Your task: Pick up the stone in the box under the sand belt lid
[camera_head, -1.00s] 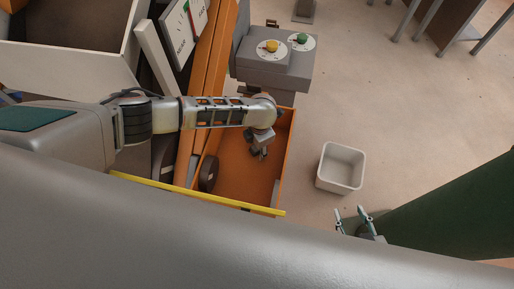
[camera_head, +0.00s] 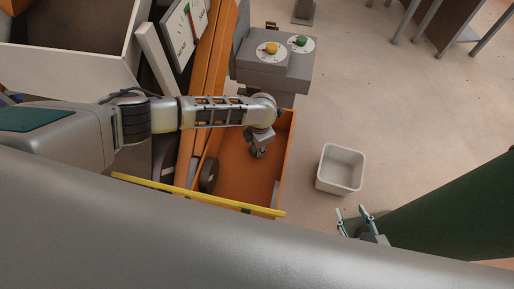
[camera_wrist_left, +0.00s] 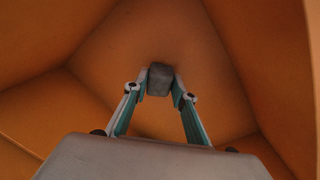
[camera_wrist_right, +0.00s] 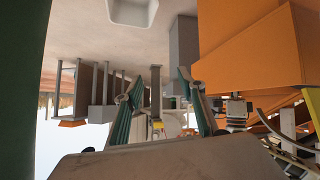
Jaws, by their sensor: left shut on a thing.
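The orange box (camera_head: 236,181) stands under the belt machine, open at the top. My left gripper (camera_head: 259,153) is down inside it, near its right side. In the left wrist view my left gripper (camera_wrist_left: 160,84) is shut on a grey stone (camera_wrist_left: 159,79), with a fingertip on each side of it. The orange walls (camera_wrist_left: 35,110) of the box surround it there. In the head view the stone is too small to make out. My right gripper (camera_head: 354,214) is open and empty, beside the dark green surface; its spread fingers also show in the right wrist view (camera_wrist_right: 156,80).
A white bin (camera_head: 341,168) stands on the floor to the right of the box. A grey control block (camera_head: 272,70) with a yellow knob (camera_head: 270,48) and a green knob (camera_head: 302,40) is behind the box. A yellow bar (camera_head: 197,194) runs along the box's near side.

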